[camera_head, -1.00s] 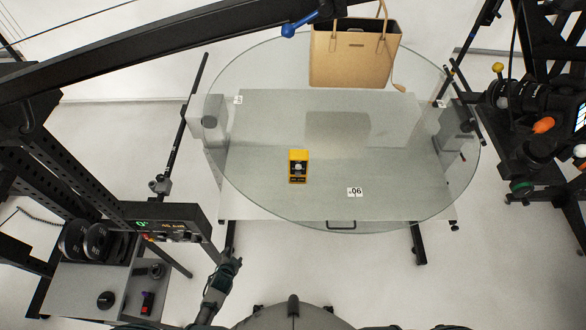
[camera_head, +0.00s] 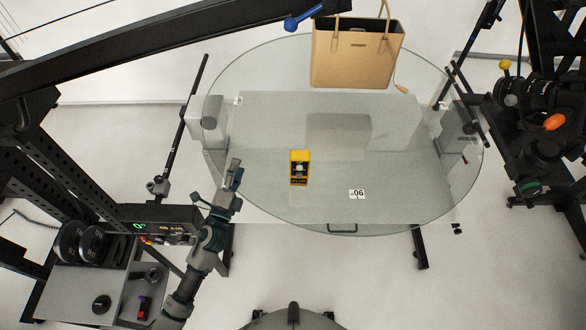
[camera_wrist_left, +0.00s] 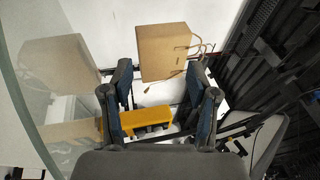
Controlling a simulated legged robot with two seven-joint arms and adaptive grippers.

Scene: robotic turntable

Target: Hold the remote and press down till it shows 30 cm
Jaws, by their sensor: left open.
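A yellow and black box-shaped device (camera_head: 299,168), which may be the remote, stands on the round glass turntable (camera_head: 420,205), left of its middle. My left gripper (camera_head: 233,172) is open and empty, at the turntable's left front edge, left of the device and apart from it. In the left wrist view the open fingers (camera_wrist_left: 162,100) show with a yellow object (camera_wrist_left: 146,118) beyond and between them, likely the same device. A control box (camera_head: 155,222) with a small green display stands at the left; its digits are too small to read surely. My right gripper is not in view.
A tan handbag (camera_head: 357,58) stands at the turntable's back; it also shows in the left wrist view (camera_wrist_left: 163,50). A white number card (camera_head: 357,194) lies near the front. A dark beam (camera_head: 150,50) crosses the upper left. Camera gear (camera_head: 530,110) stands at right.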

